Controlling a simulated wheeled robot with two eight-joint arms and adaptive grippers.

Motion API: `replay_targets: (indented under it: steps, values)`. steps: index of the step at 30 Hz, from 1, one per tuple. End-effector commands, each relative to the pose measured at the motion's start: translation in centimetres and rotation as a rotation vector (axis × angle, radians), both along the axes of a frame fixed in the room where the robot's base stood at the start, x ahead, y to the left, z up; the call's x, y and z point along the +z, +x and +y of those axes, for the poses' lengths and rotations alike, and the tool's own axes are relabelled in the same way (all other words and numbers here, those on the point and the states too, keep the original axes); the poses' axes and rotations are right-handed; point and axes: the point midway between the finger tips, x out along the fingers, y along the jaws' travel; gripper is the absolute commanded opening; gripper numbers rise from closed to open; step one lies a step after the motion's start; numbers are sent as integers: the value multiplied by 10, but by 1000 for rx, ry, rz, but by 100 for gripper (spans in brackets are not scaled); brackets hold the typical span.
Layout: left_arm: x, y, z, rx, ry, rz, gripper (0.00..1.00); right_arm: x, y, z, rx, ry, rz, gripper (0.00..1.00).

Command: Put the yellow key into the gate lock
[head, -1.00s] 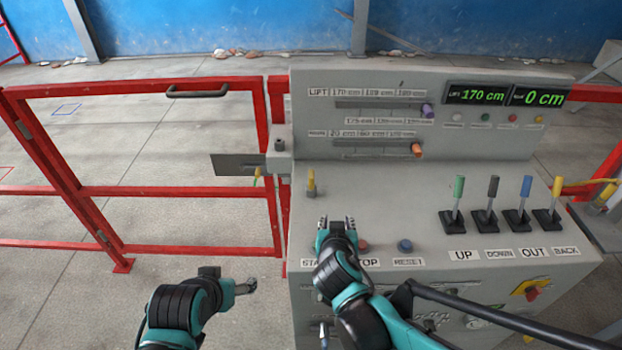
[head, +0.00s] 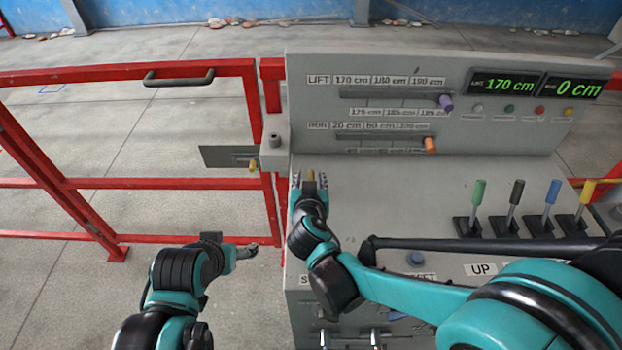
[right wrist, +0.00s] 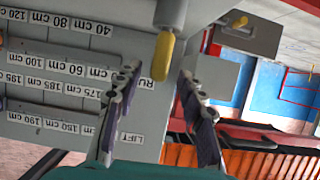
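The yellow key (head: 311,176) stands upright on the left part of the grey console top, near its left edge. In the right wrist view, the yellow key (right wrist: 164,57) shows as a yellow end on a grey cylinder. My right gripper (head: 309,187) is at the key. Its fingers (right wrist: 160,80) are open, one on each side of the key with gaps showing. The gate lock (head: 274,145) is a grey block with a dark plate at the gate's right post; a small yellow piece (head: 253,166) sits there. My left gripper (head: 246,252) is low left of the console, its finger state unclear.
The red gate (head: 160,185) with a dark handle (head: 178,79) stands left of the console. The console panel (head: 420,75) rises behind the key, with purple and orange slider knobs.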

Motion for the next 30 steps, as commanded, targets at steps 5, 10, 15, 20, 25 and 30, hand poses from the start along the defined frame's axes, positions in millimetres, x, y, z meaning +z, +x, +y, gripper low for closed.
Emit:
replay_targets:
  steps: [5, 10, 15, 20, 25, 30]
  values:
    - [-9, 0, 0, 0, 0, 0, 76, -9, 16, -2, -1, 1, 0, 40]
    - [-20, 0, 0, 0, 0, 0, 76, -21, 41, -4, -2, 1, 0, 40]
    - [-22, 0, 0, 0, 0, 0, 76, -23, 51, -3, 0, 0, 0, 40]
    - [-21, 0, 0, 0, 0, 0, 76, -22, 50, -3, 1, 0, 0, 34]
    - [-21, 0, 0, 0, 0, 0, 76, -22, 50, -3, 1, 0, 0, 0]
    - [-21, 0, 0, 0, 0, 0, 76, -22, 50, -3, 1, 0, 0, 0]
